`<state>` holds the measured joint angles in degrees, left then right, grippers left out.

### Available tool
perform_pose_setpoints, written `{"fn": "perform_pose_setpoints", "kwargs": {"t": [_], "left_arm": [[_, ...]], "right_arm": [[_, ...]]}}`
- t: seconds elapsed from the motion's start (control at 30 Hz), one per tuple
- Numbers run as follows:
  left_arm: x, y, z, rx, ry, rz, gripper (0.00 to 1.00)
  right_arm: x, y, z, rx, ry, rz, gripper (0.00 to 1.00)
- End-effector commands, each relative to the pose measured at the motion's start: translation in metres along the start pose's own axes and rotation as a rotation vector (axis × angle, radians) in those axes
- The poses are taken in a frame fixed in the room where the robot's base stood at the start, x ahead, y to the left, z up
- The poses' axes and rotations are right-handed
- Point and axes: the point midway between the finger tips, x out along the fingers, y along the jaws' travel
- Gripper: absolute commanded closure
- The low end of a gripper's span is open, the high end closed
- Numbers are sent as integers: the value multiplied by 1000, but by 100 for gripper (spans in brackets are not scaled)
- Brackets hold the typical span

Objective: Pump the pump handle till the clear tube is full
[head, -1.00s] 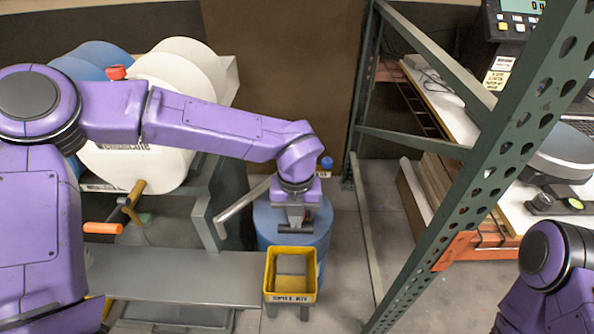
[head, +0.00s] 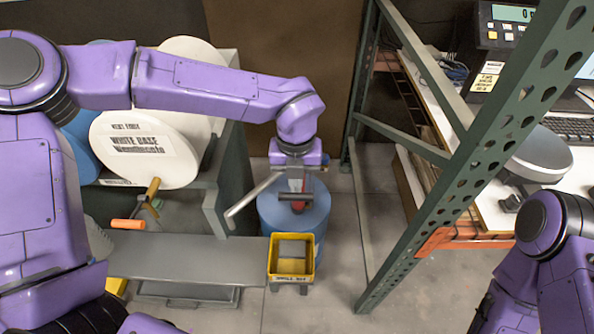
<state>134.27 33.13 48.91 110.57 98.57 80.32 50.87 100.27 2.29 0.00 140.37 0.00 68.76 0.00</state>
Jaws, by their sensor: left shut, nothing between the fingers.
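A blue drum (head: 312,215) stands on the floor in the middle of the view. My left gripper (head: 294,197) points down over the drum top and is shut with nothing in it. A red part (head: 299,207) shows just under its fingers, mostly hidden. A slanted grey bar (head: 250,199) runs from beside my gripper down to the left; I cannot tell for sure whether it is the pump handle or whether my gripper touches it. I cannot make out the clear tube. My right arm is at the lower right, with its gripper out of view.
A yellow spill-kit bin (head: 274,262) stands in front of the drum. A grey bench (head: 180,268) and rack with white (head: 150,160) and blue drums stand left. A green rack post (head: 465,185) rises close on the right, with a scale (head: 537,153) behind it. Floor shows between bin and post.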

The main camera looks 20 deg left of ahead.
Motion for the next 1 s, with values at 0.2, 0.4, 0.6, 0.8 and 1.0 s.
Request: {"fn": "perform_pose_setpoints", "kwargs": {"t": [0.2,0.4,0.6,0.8,1.0], "left_arm": [[1,0,0,0,0,0,100],[3,0,0,0,0,0,100],[18,0,0,0,0,0,100],[33,0,0,1,-1,0,100],[47,0,0,1,-1,0,100]], "right_arm": [[1,0,1,0,0,0,57],[3,0,1,0,0,0,57],[13,-1,6,0,0,0,57],[22,-2,9,0,0,0,57],[31,-3,13,0,0,0,57]]}}
